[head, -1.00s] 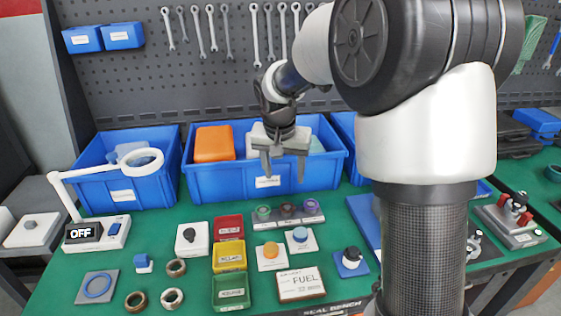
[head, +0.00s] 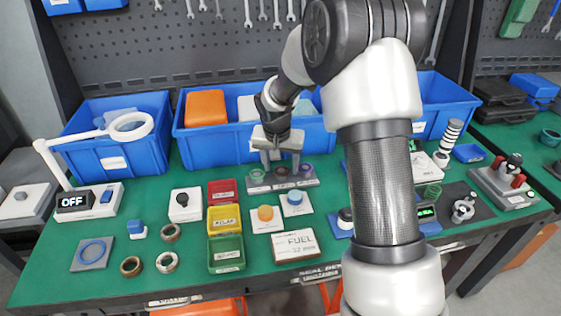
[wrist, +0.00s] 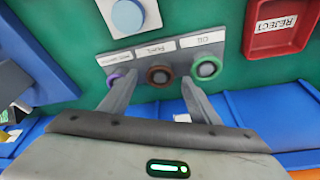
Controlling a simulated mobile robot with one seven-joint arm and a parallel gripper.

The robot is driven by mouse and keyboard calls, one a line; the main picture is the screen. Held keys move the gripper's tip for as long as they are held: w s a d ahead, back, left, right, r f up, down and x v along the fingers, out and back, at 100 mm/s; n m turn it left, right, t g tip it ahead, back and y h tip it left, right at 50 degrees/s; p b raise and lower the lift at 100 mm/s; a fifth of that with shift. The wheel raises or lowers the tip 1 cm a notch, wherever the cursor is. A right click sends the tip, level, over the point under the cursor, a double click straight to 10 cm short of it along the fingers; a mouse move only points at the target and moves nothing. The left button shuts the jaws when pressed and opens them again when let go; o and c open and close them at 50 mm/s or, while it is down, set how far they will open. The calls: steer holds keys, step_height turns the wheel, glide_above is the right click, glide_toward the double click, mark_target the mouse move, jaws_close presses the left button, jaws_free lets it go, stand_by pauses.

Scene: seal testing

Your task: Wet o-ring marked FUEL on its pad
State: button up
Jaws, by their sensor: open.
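A small grey rack (head: 283,183) holds three o-rings in a row: green (head: 256,176), brown (head: 280,171) and purple (head: 305,169). My gripper (head: 279,164) is open and empty, pointing down just over the rack. In the wrist view my gripper (wrist: 157,80) has its fingers on either side of the brown ring (wrist: 159,75), with the purple ring (wrist: 121,83) left and the green ring (wrist: 207,67) right. The labels beside the rings are upside down; only OIL by the green one reads clearly. A card block (head: 297,246) reads FUEL. White plates carry an orange disc (head: 265,213) and a blue disc (head: 294,198).
Blue bins (head: 210,147) stand close behind the rack. Red (head: 222,190), yellow (head: 224,219) and green (head: 226,252) trays lie to the left. A lamp base reading OFF (head: 90,200) and loose rings (head: 167,262) are further left. My arm covers part of the right side.

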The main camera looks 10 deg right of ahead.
steer(key=c, duration=1.1)
steer(key=o, duration=0.4)
steer(key=shift+c, duration=1.1)
steer(key=shift+r, duration=0.15)
steer(key=shift+r+p, duration=1)
steer(key=shift+r, duration=0.65)
